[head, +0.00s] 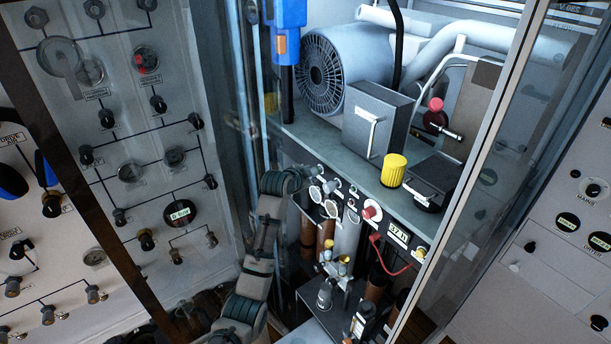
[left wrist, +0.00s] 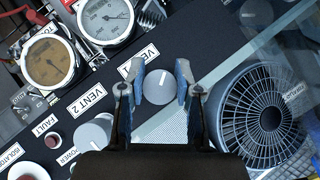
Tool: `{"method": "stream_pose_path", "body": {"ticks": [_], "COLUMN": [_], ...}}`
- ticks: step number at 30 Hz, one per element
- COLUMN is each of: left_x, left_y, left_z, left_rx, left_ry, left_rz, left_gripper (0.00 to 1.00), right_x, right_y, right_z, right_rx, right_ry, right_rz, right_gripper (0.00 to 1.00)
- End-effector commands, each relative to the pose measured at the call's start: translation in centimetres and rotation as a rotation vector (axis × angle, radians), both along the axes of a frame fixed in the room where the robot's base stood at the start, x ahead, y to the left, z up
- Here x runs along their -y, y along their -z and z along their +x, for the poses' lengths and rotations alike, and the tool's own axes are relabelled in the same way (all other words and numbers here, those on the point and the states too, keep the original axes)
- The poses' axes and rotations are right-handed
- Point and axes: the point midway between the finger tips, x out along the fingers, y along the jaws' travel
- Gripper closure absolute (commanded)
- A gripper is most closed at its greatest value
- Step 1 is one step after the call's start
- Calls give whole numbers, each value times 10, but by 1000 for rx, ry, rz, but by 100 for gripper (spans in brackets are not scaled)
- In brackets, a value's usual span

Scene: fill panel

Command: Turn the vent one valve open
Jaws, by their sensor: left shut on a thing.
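In the left wrist view, a round grey knob (left wrist: 158,88) with a white pointer mark sits on the dark panel. The label (left wrist: 136,64) beside it starts with "VE" and is partly hidden, so its number cannot be read. My left gripper (left wrist: 160,82) has its two fingers on either side of this knob and is shut on it. A similar knob (left wrist: 92,131) sits by the "VENT 2" label (left wrist: 85,97), apart from my gripper. In the head view, my left arm reaches to the panel's upper left, and its fingers cannot be made out. My right gripper is not in view.
Two round gauges (left wrist: 48,60) (left wrist: 104,17) stand left of the knob in the wrist view. A round fan grille (left wrist: 258,112) is close on the right.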

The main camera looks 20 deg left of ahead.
Motion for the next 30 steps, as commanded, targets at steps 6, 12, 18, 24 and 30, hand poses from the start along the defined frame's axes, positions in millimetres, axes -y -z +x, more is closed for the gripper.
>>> {"method": "stream_pose_path", "body": {"ticks": [6,12,18,24,30], "left_x": [3,3,3,3,2], "left_y": [-1,-2,-3,-4,-5], "left_z": [0,0,1,1,1], "left_rx": [-124,-225,-300,-349,-368], "left_ry": [4,5,4,5,4], "left_rz": [-162,-295,-398,-464,-494], "left_gripper": [100,100,100,100,100], "right_x": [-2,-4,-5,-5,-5], "right_y": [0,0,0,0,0], "right_z": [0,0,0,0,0], "right_rx": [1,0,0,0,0], "right_ry": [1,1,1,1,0], "right_rz": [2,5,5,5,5], "right_gripper": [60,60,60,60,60]}}
